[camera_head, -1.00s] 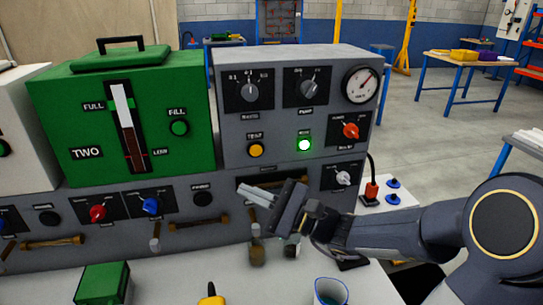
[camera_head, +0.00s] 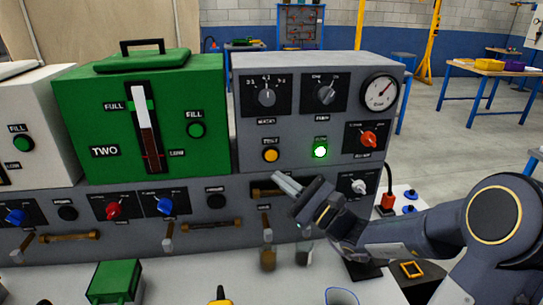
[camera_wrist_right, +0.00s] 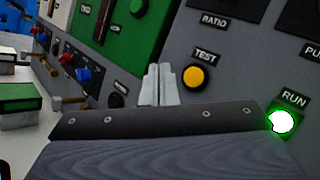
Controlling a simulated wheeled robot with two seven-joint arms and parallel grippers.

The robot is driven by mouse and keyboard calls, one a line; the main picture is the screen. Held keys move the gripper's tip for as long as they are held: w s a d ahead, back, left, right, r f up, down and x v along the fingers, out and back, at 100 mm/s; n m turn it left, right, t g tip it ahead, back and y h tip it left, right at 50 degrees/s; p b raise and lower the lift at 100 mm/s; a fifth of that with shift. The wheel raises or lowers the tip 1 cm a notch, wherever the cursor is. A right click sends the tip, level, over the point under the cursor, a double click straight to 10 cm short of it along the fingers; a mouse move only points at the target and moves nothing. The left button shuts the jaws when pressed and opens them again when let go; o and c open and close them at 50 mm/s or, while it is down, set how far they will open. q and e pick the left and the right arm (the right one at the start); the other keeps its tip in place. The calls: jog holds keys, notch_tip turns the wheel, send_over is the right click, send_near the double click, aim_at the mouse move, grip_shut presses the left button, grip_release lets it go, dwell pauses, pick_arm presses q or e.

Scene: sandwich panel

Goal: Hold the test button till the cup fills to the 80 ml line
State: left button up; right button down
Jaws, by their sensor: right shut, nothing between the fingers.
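The yellow TEST button (camera_head: 270,155) is on the grey panel (camera_head: 245,170), and it also shows in the right wrist view (camera_wrist_right: 194,77). My right gripper (camera_head: 284,180) is shut and empty, its tips just below the button in the head view. In the right wrist view the closed fingertips (camera_wrist_right: 158,84) are just left of the button. I cannot tell whether they touch the panel. A clear cup with a blue rim (camera_head: 341,296) is cut off at the bottom edge of the head view. Its 80 ml line and contents cannot be made out. My left gripper is out of view.
The green RUN light (camera_head: 320,152) is lit, right of TEST. A green tank marked TWO (camera_head: 100,115) stands left. Two small bottles, one brown (camera_head: 268,258), stand below the panel. A red knob (camera_head: 369,139) and gauge (camera_head: 380,92) are at right. A green box (camera_head: 113,282) is on the bench.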

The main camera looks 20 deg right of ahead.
aim_at(266, 155)
jog(key=shift+w+d, duration=0.25)
jog(key=shift+w, duration=0.8)
jog(key=shift+w+d, duration=0.3)
jog(key=shift+w, duration=0.75)
jog(key=shift+w+d, duration=0.25)
jog(key=shift+w, duration=0.8)
jog(key=shift+w+d, duration=0.1)
jog(key=shift+w, duration=0.3)
jog(key=shift+w+d, duration=0.1)
jog(key=shift+w, duration=0.3)
jog(key=shift+s, duration=0.1)
dwell(0.6)
jog(key=shift+s+b, duration=0.4)
jog(key=shift+s+a, duration=0.2)
jog(key=shift+s, duration=0.1)
